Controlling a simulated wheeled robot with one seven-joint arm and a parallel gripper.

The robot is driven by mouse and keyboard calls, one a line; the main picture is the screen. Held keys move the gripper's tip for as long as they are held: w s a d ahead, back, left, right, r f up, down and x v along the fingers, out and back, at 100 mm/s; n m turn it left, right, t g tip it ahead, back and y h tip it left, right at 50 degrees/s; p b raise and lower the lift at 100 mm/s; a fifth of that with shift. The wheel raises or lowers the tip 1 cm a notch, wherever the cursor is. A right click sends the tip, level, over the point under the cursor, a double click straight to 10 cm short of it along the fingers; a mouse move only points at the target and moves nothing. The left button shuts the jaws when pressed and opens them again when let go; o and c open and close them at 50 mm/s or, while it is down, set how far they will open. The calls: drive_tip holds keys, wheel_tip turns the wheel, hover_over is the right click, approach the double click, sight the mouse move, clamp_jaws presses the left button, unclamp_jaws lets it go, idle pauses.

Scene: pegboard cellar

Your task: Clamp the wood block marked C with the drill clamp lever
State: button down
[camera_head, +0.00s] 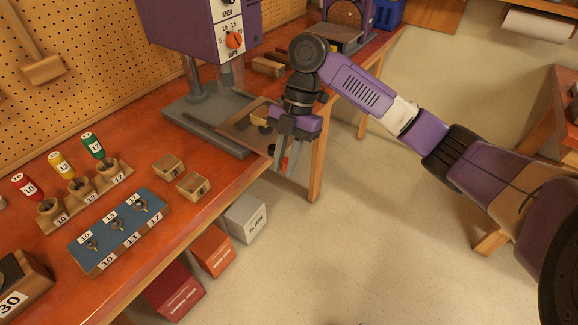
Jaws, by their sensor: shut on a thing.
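My gripper (284,163) points down at the front right edge of the drill press table. It is shut on a small red part, which looks like the clamp lever; the fingers hide most of it. A wood block (261,114) lies on the drill press's grey table just left of and behind my gripper, partly covered by the wrist. I cannot read a letter on it. The drill press (205,30) is purple with an orange depth dial. Two more small wood blocks (168,165) (193,186) with holes rest on the orange bench, their marks unreadable.
A blue bit holder (118,230) and a wooden rack (83,195) with red, yellow and green-handled tools stand on the bench (150,130) at left. A tray with wood blocks (268,66) lies behind the press. Bins (245,217) stand under the bench. The floor at right is open.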

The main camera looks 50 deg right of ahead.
drive_tip(key=shift+s+d, duration=0.15)
drive_tip(key=shift+d, duration=0.35)
drive_tip(key=c, duration=1.3)
unclamp_jaws()
drive_tip(key=v, duration=0.7)
drive_tip(key=shift+r+b, duration=0.35)
drive_tip(key=shift+r, duration=0.05)
